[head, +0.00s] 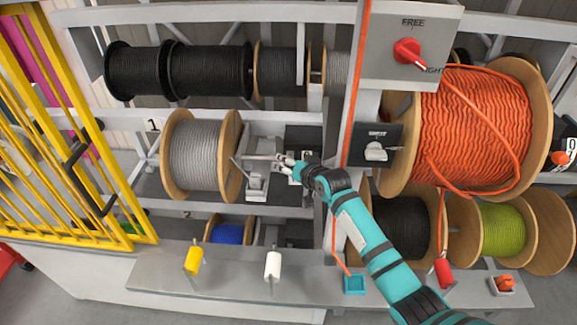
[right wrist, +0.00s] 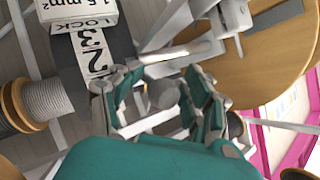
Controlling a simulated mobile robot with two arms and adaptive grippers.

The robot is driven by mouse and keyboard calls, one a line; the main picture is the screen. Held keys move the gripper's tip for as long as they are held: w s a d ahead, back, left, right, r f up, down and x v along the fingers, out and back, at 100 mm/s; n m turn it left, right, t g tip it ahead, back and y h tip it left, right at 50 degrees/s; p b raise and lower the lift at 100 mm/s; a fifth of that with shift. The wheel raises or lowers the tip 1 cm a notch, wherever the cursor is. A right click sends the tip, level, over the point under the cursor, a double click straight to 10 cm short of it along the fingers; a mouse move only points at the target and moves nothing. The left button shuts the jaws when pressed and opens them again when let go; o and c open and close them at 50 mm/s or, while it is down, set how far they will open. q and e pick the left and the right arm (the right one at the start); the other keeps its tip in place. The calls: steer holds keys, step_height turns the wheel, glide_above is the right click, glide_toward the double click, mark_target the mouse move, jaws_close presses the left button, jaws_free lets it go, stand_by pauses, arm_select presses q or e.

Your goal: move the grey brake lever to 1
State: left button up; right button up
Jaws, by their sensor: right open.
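The grey brake lever (head: 262,157) is on a grey bracket (head: 257,181) just right of the reel of grey cable, in the head view. Its rod runs sideways toward my right gripper (head: 286,161). In the right wrist view a rounded grey knob (right wrist: 163,94) shows between the fingers of my right gripper (right wrist: 165,103), which stand apart on either side of it. I cannot tell whether they touch it. A white scale plate (right wrist: 90,45) reads LOCK, 3 and 2; a 1 is not readable. My left gripper is not in view.
The wooden reel of grey cable (head: 200,155) stands close left of the lever. A rack post (head: 345,140) and a dark switch plate (head: 376,148) are on the right. A grey ledge (head: 225,285) with white and yellow handles lies in front. A yellow gate (head: 75,150) stands far left.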

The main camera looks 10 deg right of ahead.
steer(key=shift+f, duration=0.3)
steer(key=v, duration=0.8)
stand_by(0.3)
steer(key=shift+w+r, duration=0.1)
steer(key=shift+c, duration=0.2)
